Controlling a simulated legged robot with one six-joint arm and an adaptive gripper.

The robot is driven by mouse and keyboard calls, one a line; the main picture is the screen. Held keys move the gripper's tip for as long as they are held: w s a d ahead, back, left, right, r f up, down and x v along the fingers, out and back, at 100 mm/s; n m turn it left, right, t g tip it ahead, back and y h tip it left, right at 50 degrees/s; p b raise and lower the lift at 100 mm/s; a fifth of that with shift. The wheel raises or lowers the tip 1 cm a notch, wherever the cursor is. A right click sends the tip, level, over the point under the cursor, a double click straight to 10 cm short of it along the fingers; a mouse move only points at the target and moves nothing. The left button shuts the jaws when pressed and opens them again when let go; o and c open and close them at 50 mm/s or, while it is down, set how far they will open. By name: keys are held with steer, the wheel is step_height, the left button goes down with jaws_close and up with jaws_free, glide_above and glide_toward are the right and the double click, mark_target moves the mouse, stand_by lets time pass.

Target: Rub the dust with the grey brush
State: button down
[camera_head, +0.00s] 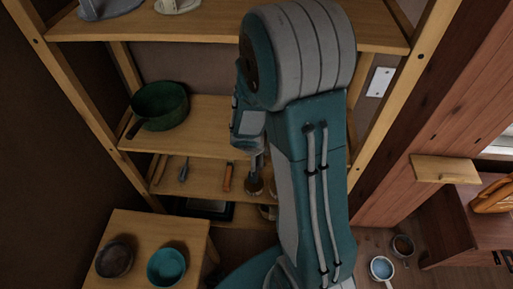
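My arm reaches up from the bottom and folds over at the top, so its end hangs in front of the shelving. My gripper (257,160) points down over the lower shelf (205,186), partly hidden by my arm. A brown, bristle-like piece (254,187) shows right below it; I cannot tell whether it is held or stands on the shelf. A slim tool with a grey-blue handle (183,172) lies on the lower shelf at the left, apart from my gripper; it may be the grey brush. I cannot make out any dust.
An orange-handled tool (227,177) lies near my gripper. A green pan (160,105) stands on the shelf above. A small table (140,225) at lower left bears a dark bowl (115,259) and a teal bowl (166,267). Wooden posts flank the shelves; cups (382,268) stand at lower right.

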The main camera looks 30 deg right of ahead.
steer(key=shift+s, duration=0.4)
steer(key=shift+w+d+r, duration=0.1)
steer(key=shift+w+d, duration=0.6)
steer(key=shift+w, duration=0.35)
steer(key=shift+w+d, duration=0.55)
steer(key=shift+w, duration=0.35)
steer(key=shift+w, duration=0.1)
